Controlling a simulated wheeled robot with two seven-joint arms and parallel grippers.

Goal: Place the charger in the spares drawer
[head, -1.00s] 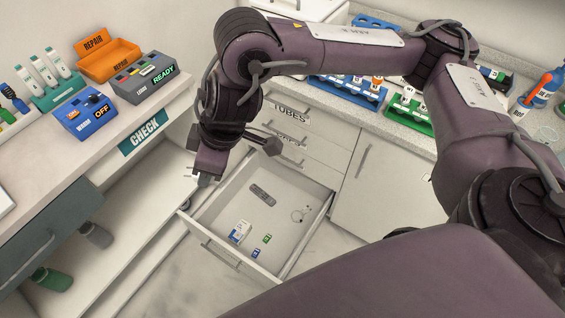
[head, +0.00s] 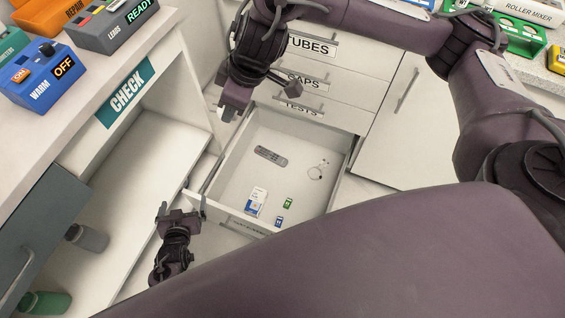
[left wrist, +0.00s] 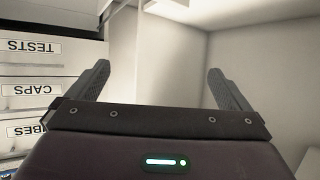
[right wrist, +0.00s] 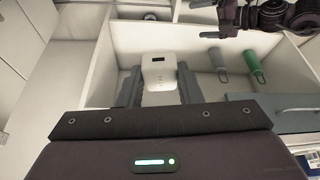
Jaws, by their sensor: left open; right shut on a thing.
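The spares drawer (head: 283,180) stands open low in the white cabinet in the head view. Its front label is too small to read. A remote, a looped cable, a white-and-blue packet and two small green and blue items lie inside it. My right gripper (head: 229,112) is beside the drawer's back left corner. It is shut on the white charger (right wrist: 158,72), which sits between its fingers in the right wrist view. My left gripper (head: 182,210) is open and empty, near the drawer's front left corner. Its spread fingers also show in the left wrist view (left wrist: 160,90).
My right arm crosses the top and right of the head view. The counter with the blue warmer (head: 45,75) and CHECK sign (head: 127,92) is at left. Grey (head: 87,237) and green bottles (head: 45,303) stand on the low shelf. The drawer floor has free room.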

